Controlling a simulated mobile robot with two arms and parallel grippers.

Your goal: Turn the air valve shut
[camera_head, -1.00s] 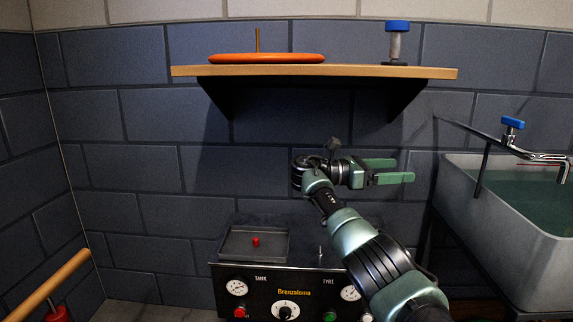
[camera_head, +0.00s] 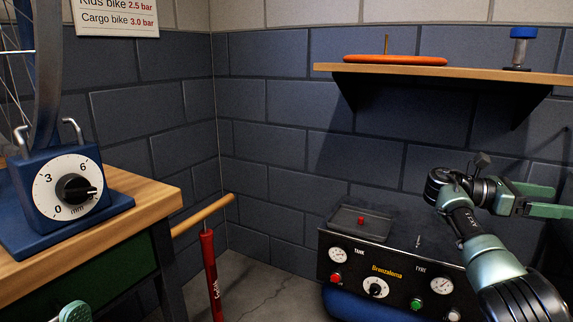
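The black compressor (camera_head: 345,258) stands low against the wall, with a round dial knob (camera_head: 375,288) at the middle of its front between two gauges. A small metal lever (camera_head: 418,241) stands on its top. I cannot tell for certain which of these is the air valve. My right gripper (camera_head: 556,199) is at the right edge, above and right of the compressor, touching nothing. Its green fingers are apart and empty. A green rounded part, likely of my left arm, shows at the bottom left; the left gripper itself is not in view.
A workbench (camera_head: 150,190) at the left carries a blue box with a dial (camera_head: 75,188) and a bike wheel. A red pump (camera_head: 211,275) with a wooden handle stands beside it. A wall shelf (camera_head: 460,76) holds an orange disc (camera_head: 395,60) and a blue-capped part (camera_head: 520,45).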

